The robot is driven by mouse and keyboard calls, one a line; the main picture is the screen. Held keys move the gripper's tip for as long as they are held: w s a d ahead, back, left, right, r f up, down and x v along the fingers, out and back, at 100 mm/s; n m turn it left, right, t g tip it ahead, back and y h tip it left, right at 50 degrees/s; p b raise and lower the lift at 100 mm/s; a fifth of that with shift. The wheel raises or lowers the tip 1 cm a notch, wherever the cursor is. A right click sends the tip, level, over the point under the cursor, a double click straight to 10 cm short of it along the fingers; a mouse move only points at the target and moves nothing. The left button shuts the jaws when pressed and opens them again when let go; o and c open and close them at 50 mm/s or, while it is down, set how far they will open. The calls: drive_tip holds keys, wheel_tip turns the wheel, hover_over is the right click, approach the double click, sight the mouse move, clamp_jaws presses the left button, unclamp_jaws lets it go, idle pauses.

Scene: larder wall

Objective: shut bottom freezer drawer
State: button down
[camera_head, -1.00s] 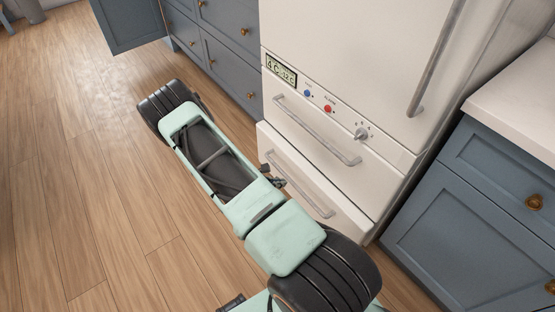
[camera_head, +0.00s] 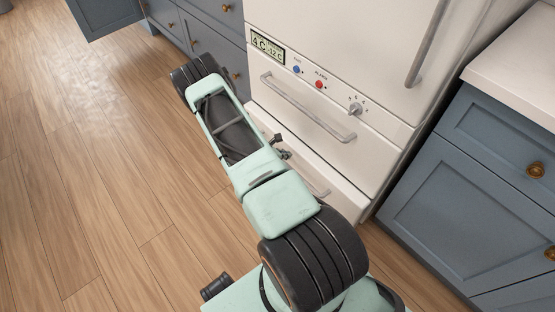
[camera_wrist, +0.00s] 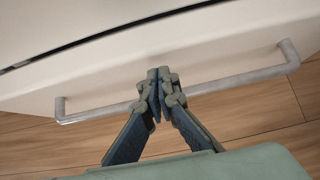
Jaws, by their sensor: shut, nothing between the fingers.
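The bottom freezer drawer (camera_head: 343,197) is the lowest white front of the fridge. It stands out a little from the body, and my arm hides part of it. Its grey bar handle (camera_head: 318,184) is partly covered by my arm. In the wrist view the drawer front (camera_wrist: 215,50) fills the upper part, with a dark gap along its top edge and the handle (camera_wrist: 240,80) across it. My gripper (camera_wrist: 158,76) is shut and empty, its fingertips overlapping the handle's middle against the front. I cannot tell whether they touch. The gripper also shows small in the head view (camera_head: 283,148).
The upper drawer (camera_head: 300,120) with its own handle is closed above. A control panel (camera_head: 268,46) sits over it. Blue-grey cabinets (camera_head: 450,200) stand on the right, and more are at the back left (camera_head: 220,60). The wooden floor (camera_head: 100,180) is clear on the left.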

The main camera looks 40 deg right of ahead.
sight(296, 149)
drive_tip(key=shift+w+d, duration=0.1)
drive_tip(key=shift+d, duration=0.8)
drive_tip(key=shift+w+d+b, duration=0.1)
drive_tip(key=shift+d+b, duration=0.55)
drive_tip(key=shift+d, duration=0.8)
